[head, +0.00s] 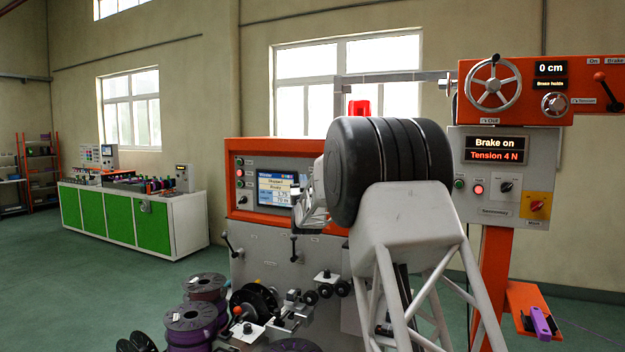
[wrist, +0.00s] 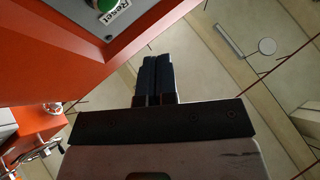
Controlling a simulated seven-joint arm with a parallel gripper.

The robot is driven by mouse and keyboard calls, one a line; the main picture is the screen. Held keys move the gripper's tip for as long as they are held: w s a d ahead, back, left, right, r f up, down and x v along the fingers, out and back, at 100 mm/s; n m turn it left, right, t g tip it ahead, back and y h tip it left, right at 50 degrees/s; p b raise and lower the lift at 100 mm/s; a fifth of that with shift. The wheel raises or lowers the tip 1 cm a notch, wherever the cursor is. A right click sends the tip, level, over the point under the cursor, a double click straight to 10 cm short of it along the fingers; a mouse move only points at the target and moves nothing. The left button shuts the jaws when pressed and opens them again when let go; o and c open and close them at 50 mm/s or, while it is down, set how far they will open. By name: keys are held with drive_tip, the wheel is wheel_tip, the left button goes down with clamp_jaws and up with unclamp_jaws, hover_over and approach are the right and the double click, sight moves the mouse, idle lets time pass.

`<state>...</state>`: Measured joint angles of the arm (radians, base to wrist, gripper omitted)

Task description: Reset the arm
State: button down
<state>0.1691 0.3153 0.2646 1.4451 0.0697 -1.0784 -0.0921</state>
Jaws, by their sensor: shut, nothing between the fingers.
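A green button (wrist: 104,4) with a "Reset" label (wrist: 118,17) sits on a grey, orange-edged panel at the top left of the wrist view. My gripper (wrist: 158,62) has its dark fingers together, with nothing between them. The fingertips are apart from the button, below and right of it in that picture. In the head view my gripper's end shows only in part, in front of the orange-framed winder panel (head: 236,197). My arm hides the panel's right side there. A thin grey bar (head: 395,77) extends left from the orange unit (head: 600,110).
The winder screen (head: 275,188) is lit. The right-hand display (head: 496,149) reads "Brake on" and "Tension 4 N"; a smaller one (head: 550,68) reads "0 cm". A handwheel (head: 493,103) and levers stick out. Spools (head: 190,325) stand low at front left. A red lamp (head: 359,107) stands behind my arm.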

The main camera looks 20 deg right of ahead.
drive_tip(key=shift+s+a+r, duration=0.1)
idle(0.6)
drive_tip(key=s+a+f+n+g+y, duration=0.1)
drive_tip(key=s+a+f+g+y, duration=0.2)
drive_tip(key=s, duration=0.7)
drive_tip(key=s+a+f+g, duration=0.1)
drive_tip(key=s+a+g, duration=0.35)
drive_tip(key=s, duration=0.45)
drive_tip(key=s+a+f+n+g+y, duration=0.1)
drive_tip(key=s+a+g+y, duration=0.3)
drive_tip(key=s, duration=0.6)
drive_tip(key=s+a+f+g, duration=0.2)
drive_tip(key=s+f, duration=0.4)
drive_tip(key=s, duration=0.9)
drive_tip(key=s+a+f+g, duration=0.2)
drive_tip(key=s+f+g, duration=0.3)
drive_tip(key=s, duration=1)
drive_tip(key=s+a+f+g+h, duration=0.1)
drive_tip(key=s+f, duration=0.6)
drive_tip(key=s, duration=0.8)
drive_tip(key=shift+s+a+f+g, duration=0.15)
drive_tip(key=shift+a+f+g, duration=0.2)
drive_tip(key=shift+a+g, duration=0.7)
drive_tip(key=shift+d, duration=0.15)
